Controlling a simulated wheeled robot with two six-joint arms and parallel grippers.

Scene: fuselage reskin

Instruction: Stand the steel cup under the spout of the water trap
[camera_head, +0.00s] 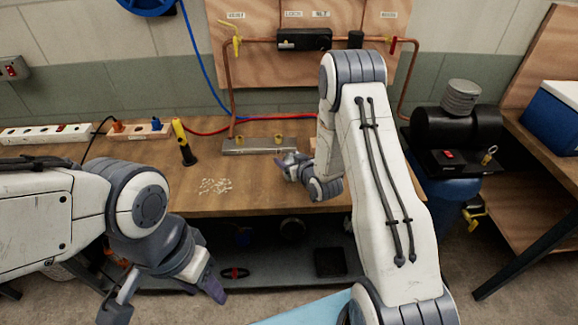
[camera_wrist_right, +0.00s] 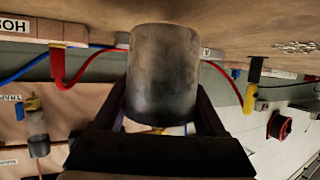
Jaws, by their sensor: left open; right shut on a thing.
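My right gripper (camera_head: 283,167) is low over the bench, in front of a metal block. In the right wrist view, which is upside down with the bench at the top, it is shut on the steel cup (camera_wrist_right: 162,75), a dull grey cylinder between its two fingers. In the head view I cannot make out the cup clearly. What looks like the water trap (camera_wrist_right: 37,130), a clear bowl with a yellow fitting at its end, shows at the left, apart from the cup. My right arm may hide it in the head view. My left gripper (camera_head: 166,292) is open and empty before the bench.
A metal block (camera_head: 258,146) with brass fittings sits at the bench's back. A yellow-and-black tool (camera_head: 183,142) stands left of it, near small white scattered pieces (camera_head: 215,186). A black compressor (camera_head: 455,130) is at the right. The bench top (camera_head: 270,195) is clear in front.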

